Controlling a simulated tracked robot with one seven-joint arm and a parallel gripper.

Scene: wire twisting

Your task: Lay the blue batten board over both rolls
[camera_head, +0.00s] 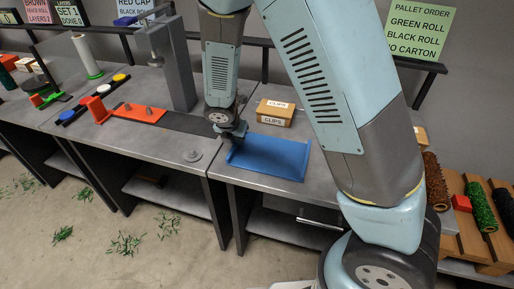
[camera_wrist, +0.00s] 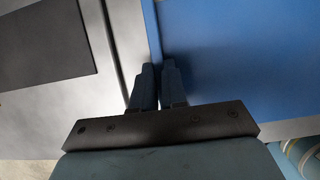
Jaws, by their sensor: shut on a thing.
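The blue batten board (camera_head: 270,158) lies flat on the grey bench, with raised strips along its short edges. In the wrist view the board (camera_wrist: 230,60) fills the right side. My gripper (camera_head: 235,139) is at the board's left edge; in the wrist view its two fingers (camera_wrist: 158,72) are shut on the raised left strip. On the wooden pallet at the right lie a green roll (camera_head: 479,207) and a black roll (camera_head: 504,210), side by side and apart from the board. A brown roll (camera_head: 436,182) lies to their left.
A clips carton (camera_head: 274,113) stands just behind the board. A red block (camera_head: 461,203) sits between the brown and green rolls. A grey upright press (camera_head: 172,60) and an orange plate (camera_head: 140,113) with pegs are to the left. A pallet order sign (camera_head: 420,33) hangs behind.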

